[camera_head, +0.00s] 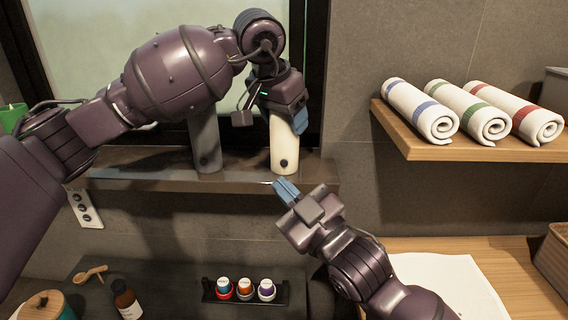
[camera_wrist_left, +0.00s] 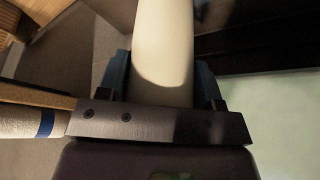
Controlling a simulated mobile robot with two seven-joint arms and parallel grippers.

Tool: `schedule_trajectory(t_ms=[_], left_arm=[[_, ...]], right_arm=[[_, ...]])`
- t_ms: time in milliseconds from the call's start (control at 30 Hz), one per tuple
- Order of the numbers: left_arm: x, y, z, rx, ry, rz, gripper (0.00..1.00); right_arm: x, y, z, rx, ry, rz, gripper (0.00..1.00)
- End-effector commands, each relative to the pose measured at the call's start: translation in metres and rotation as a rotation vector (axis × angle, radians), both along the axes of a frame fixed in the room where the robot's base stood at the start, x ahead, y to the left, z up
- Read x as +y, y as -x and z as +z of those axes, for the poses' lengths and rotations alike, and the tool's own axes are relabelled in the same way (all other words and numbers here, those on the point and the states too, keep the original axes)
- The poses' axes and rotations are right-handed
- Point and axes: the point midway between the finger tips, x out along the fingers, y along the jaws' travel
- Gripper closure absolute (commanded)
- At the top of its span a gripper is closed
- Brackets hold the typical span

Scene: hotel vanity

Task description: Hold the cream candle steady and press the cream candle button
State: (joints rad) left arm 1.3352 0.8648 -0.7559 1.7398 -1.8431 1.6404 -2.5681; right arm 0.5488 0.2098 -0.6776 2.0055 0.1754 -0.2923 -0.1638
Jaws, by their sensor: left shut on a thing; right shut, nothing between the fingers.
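The cream candle (camera_head: 284,148) stands upright on the window ledge (camera_head: 240,182). Its small dark round button (camera_head: 283,163) is low on the side facing me. My left gripper (camera_head: 287,118) is shut on the candle's upper part from above. In the left wrist view the cream candle (camera_wrist_left: 163,50) sits between the blue fingers of my left gripper (camera_wrist_left: 162,85). My right gripper (camera_head: 284,188) is shut and empty. Its blue fingertips are just below the candle's base in the head view, in front of the ledge; the exact gap to the button cannot be told.
A grey candle (camera_head: 206,148) with a similar button stands left of the cream one. Rolled towels (camera_head: 480,112) lie on a wooden shelf at right. Below are a bottle rack (camera_head: 246,291), a brown bottle (camera_head: 126,299) and a wooden scoop (camera_head: 89,274).

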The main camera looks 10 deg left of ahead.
Motion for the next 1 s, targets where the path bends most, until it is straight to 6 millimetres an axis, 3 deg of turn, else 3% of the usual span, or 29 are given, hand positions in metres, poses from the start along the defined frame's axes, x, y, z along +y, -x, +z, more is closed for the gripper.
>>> schedule_trajectory(t_ms=[133,167,333,733,1000], left_arm=[[0.000,0.000,0.001,-0.001,0.000,0.000,0.69],[0.000,0.000,0.001,-0.001,0.000,0.000,0.37],[0.000,0.000,0.001,-0.001,0.000,0.000,0.11],[0.001,0.002,0.007,-0.001,0.000,0.000,0.10],[0.010,0.017,0.048,-0.005,-0.001,0.001,0.10]], right_arm=[[0.000,0.000,0.000,0.000,0.000,0.000,1.00],[0.000,0.000,0.000,0.000,0.000,0.000,1.00],[0.000,0.000,0.000,0.000,0.000,0.000,1.00],[0.000,0.000,0.000,0.000,0.000,0.000,1.00],[0.000,0.000,0.000,0.000,0.000,0.000,1.00]])
